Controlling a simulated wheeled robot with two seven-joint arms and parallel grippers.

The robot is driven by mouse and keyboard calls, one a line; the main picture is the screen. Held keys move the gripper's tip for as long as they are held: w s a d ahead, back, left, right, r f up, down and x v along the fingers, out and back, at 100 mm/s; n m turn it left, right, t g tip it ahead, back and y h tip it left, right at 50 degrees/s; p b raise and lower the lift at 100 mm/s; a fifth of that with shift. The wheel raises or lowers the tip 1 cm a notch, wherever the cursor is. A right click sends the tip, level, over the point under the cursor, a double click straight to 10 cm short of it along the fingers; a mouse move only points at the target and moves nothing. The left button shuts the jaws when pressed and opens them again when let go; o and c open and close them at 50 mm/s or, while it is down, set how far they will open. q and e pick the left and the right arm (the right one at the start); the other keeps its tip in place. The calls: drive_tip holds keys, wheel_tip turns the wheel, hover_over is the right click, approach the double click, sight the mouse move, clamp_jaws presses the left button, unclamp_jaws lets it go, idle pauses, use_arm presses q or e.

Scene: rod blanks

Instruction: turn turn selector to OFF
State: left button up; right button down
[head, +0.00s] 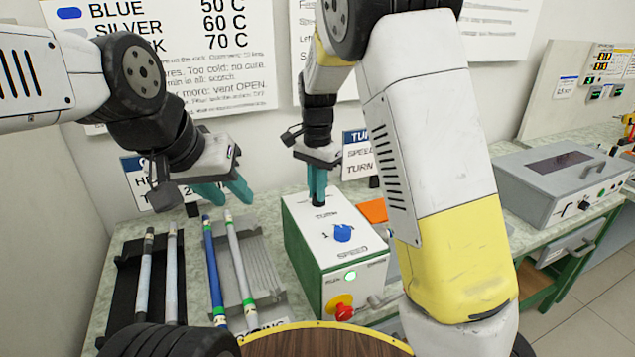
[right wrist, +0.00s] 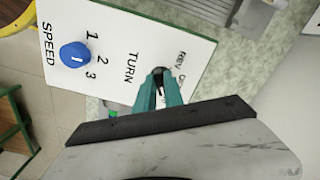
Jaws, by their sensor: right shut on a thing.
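The machine box (head: 315,235) has a white top panel and green sides. The turn selector (right wrist: 159,73) is a small dark knob on that panel, beside the word TURN. My right gripper (right wrist: 160,90) is over it with its teal fingers shut on it; the fingers hide much of the knob and part of its labels, of which REV shows. In the head view the right gripper (head: 317,195) comes down on the back part of the panel. My left gripper (head: 222,193) is open and empty, above the rods at left.
A blue speed knob (head: 343,232) sits nearer on the same panel. A red stop button (head: 340,307) and a green light (head: 350,275) are on the box front. Rods lie in a black rack (head: 125,285) and a grey rack (head: 262,262). A grey lidded box (head: 560,180) stands right.

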drive_tip(key=n, duration=0.5)
drive_tip(key=shift+d+n, duration=0.15)
drive_tip(key=shift+n, duration=0.25)
drive_tip(key=n, duration=0.5)
drive_tip(key=shift+d+n, duration=0.1)
drive_tip(key=shift+n, duration=0.3)
drive_tip(key=c, duration=1.4)
unclamp_jaws()
drive_tip(key=shift+c, duration=0.2)
wheel_tip(320, 180, up, 8)
drive_tip(key=shift+f, duration=0.1)
